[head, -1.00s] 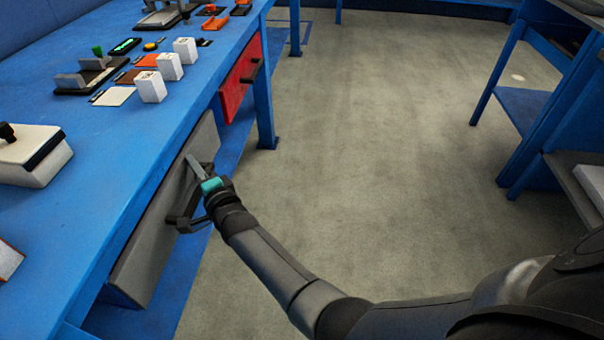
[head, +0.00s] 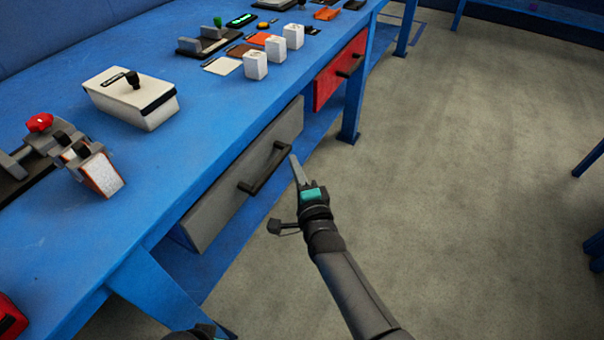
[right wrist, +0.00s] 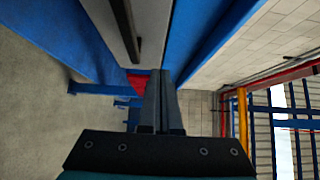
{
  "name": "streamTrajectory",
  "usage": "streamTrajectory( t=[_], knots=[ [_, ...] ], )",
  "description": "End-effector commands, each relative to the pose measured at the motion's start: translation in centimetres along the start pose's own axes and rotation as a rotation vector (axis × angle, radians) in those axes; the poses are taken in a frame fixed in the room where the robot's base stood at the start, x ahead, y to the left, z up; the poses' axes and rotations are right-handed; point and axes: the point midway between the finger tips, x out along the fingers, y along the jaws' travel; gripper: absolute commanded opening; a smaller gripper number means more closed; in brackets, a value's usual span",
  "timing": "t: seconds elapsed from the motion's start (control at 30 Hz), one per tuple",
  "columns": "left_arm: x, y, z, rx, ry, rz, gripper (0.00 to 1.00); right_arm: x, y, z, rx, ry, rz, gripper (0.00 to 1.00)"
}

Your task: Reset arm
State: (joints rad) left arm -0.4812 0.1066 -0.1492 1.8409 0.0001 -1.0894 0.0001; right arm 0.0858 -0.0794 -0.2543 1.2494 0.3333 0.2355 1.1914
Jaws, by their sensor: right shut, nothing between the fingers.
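My right gripper (head: 294,160) is shut and empty, in front of the grey drawer (head: 220,205) under the blue bench. Its fingers point up toward the bench edge, just right of the drawer's dark handle (head: 265,168), apart from it as far as I can tell. In the right wrist view the closed fingers (right wrist: 161,85) show in the middle, with the handle (right wrist: 128,30) to their upper left. The grey drawer looks shut. At the bottom edge of the head view a dark part of my body shows; my left gripper cannot be made out.
The blue bench (head: 150,180) holds a white box with a black knob (head: 130,98), a red-knobbed clamp device (head: 40,123) and several white blocks (head: 256,66). A red drawer (head: 338,72) sits further along. The grey floor (head: 460,170) to the right is open.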

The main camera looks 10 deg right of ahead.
Motion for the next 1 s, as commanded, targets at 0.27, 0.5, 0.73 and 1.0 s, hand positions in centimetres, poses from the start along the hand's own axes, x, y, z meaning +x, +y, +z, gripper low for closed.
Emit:
streamTrajectory(
  t=[0.27, 0.5, 0.73, 1.0],
  knots=[
    [1.8, 0.1, 2.0, 0.002, -0.038, 0.001, 0.79, -3.2, -0.1, 0.0, -0.002, -0.001, 0.002, 0.00],
    [2.4, 0.1, 2.7, 0.003, -0.047, 0.001, 0.79, -4.2, 0.0, -0.1, -0.001, 0.000, 0.001, 0.00],
    [2.5, 0.0, 2.8, 0.003, -0.047, 0.001, 0.79, -4.5, 0.8, -0.1, -0.024, -0.003, 0.022, 0.00],
    [4.9, -1.1, 5.7, 0.012, -0.061, -0.014, 0.79, -11.4, 12.2, -2.0, -0.470, -0.125, 0.385, 0.00]
  ],
)
